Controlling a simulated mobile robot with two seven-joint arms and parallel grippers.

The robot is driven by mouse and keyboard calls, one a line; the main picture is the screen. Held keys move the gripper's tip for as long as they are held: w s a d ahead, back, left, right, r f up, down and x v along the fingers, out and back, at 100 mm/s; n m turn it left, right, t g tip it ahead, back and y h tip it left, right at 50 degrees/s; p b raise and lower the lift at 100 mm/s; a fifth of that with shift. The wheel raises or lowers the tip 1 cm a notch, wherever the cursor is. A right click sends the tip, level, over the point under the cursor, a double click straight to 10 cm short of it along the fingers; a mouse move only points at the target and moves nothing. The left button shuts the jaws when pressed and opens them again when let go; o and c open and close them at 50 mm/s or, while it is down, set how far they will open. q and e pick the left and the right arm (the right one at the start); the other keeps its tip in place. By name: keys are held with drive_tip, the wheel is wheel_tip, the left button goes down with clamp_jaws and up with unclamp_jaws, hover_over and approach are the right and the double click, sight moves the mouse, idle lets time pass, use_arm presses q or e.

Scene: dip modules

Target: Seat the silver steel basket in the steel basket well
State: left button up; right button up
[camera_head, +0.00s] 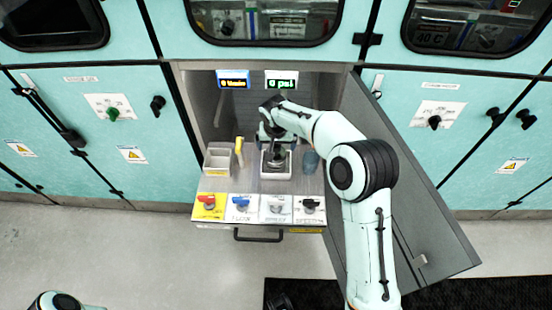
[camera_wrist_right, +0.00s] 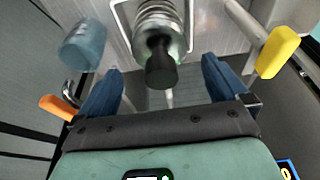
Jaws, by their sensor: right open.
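A silver ribbed cylinder with a black knob (camera_wrist_right: 158,45), which looks like the silver steel basket, stands ahead of my right gripper (camera_wrist_right: 162,78) in the right wrist view. The blue fingers are spread on either side of the knob, and no contact shows. In the head view, my right gripper (camera_head: 277,148) is over a white-rimmed square opening (camera_head: 276,176) in the pulled-out drawer. The arm and gripper hide most of the piece there, so I cannot tell whether it is seated or which opening is the steel basket well. My left gripper is out of view.
A grey bin (camera_head: 217,158) and a yellow-handled tool (camera_head: 239,150) are left of the opening; a translucent blue cup (camera_head: 310,160) is right. Several labelled knob panels (camera_head: 241,206) line the drawer front. An open grey door (camera_head: 430,215) stands at right. Two displays (camera_head: 281,80) hang behind.

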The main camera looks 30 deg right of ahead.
sight(276, 156)
drive_tip(key=x, duration=0.4)
drive_tip(key=shift+a+f, duration=0.1)
drive_tip(key=shift+f, duration=0.05)
drive_tip(key=c, duration=1.3)
